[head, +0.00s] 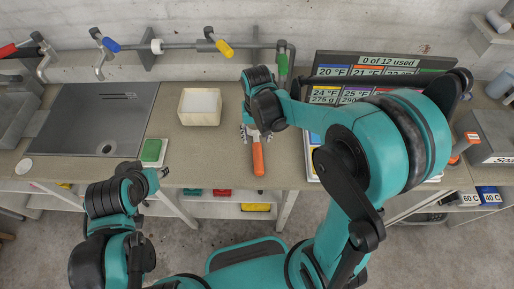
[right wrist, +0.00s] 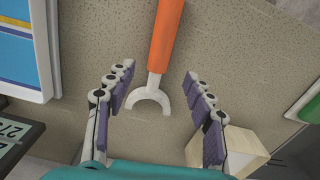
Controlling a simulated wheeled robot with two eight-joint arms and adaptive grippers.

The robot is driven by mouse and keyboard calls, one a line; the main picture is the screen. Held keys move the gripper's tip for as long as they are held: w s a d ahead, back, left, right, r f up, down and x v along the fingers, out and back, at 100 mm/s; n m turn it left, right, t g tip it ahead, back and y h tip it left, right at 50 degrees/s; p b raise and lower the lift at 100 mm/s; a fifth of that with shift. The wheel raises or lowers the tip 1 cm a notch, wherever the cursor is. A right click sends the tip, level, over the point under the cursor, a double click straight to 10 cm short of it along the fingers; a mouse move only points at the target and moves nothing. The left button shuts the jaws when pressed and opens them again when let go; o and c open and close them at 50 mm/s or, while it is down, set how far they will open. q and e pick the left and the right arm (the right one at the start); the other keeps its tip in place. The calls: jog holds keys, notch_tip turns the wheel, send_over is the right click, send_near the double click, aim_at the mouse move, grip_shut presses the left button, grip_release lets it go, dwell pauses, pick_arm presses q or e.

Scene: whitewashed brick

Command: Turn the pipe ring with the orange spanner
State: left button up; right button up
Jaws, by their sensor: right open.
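The orange spanner (head: 258,158) lies on the worktop near its front edge, handle toward me. In the right wrist view, its orange handle (right wrist: 165,38) and pale open-ended jaw (right wrist: 148,103) lie between my right fingers. My right gripper (head: 251,134) is open above the spanner's head end; it also shows in the right wrist view (right wrist: 158,80), with a gap on both sides of the spanner. A pale ring (head: 157,46), perhaps the pipe ring, sits around the wall pipe (head: 182,46). My left gripper (head: 152,177) is near the front edge, its fingers unclear.
A cream open box (head: 200,106) stands behind the spanner, and a green-topped block (head: 153,152) lies to the left. A display board (head: 385,62) stands at right, partly behind my right arm.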

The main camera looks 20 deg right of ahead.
aim_at(257, 147)
notch_tip(257, 147, down, 7)
jog(key=shift+r+b, duration=0.1)
jog(key=shift+b, duration=0.95)
jog(key=shift+c, duration=0.3)
grip_shut()
